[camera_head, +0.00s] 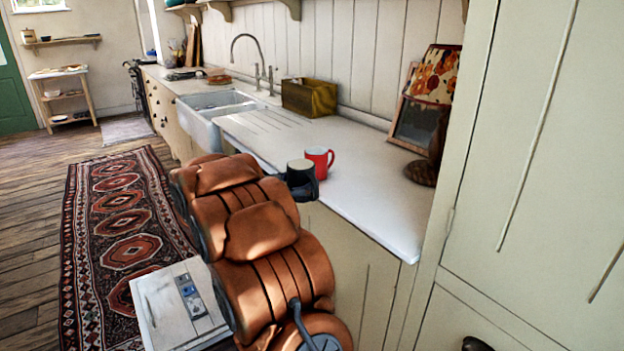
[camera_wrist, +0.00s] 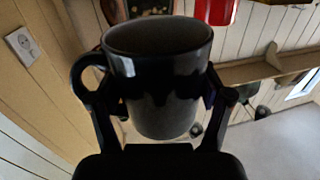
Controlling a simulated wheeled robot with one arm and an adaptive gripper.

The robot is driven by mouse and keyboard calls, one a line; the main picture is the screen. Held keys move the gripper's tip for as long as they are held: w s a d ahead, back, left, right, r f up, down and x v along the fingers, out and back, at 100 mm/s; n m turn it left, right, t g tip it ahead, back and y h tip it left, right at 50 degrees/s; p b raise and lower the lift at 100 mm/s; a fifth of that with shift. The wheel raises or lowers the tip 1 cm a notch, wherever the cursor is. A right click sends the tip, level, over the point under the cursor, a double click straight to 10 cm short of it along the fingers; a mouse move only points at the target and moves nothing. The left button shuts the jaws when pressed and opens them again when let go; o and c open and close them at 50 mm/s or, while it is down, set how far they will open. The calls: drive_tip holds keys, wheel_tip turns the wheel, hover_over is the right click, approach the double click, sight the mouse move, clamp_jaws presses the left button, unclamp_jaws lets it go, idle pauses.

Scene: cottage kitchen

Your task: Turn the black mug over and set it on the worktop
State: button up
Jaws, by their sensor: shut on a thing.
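The black mug (camera_head: 301,165) is in my gripper (camera_head: 300,185), at the front edge of the worktop (camera_head: 375,195). The wrist view is upside down against the room. There the mug (camera_wrist: 160,85) has its dark open mouth at the picture's top and its handle to the left, so it is held mouth down. The pale disc in the head view looks like its base. My gripper's fingers (camera_wrist: 165,105) are shut on both sides of its body. The head view does not show clearly whether the mug touches the worktop.
A red mug (camera_head: 320,163) stands upright just right of the black mug, very close. A lamp (camera_head: 432,90) and a frame (camera_head: 415,125) stand at the right. A yellow-brown box (camera_head: 309,98) and the sink (camera_head: 215,106) are further back. The worktop's middle is clear.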

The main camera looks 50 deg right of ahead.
drive_tip(key=shift+w+a+r, duration=0.1)
drive_tip(key=shift+a, duration=0.45)
drive_tip(key=s+a+r+p, duration=0.2)
drive_tip(key=s+a+r, duration=0.3)
drive_tip(key=s+a, duration=0.5)
drive_tip(key=shift+s+a+p, duration=0.35)
drive_tip(key=shift+s+p, duration=0.05)
drive_tip(key=shift+s, duration=0.55)
drive_tip(key=n+p, duration=0.7)
drive_tip(key=p, duration=0.7)
drive_tip(key=shift+p, duration=0.4)
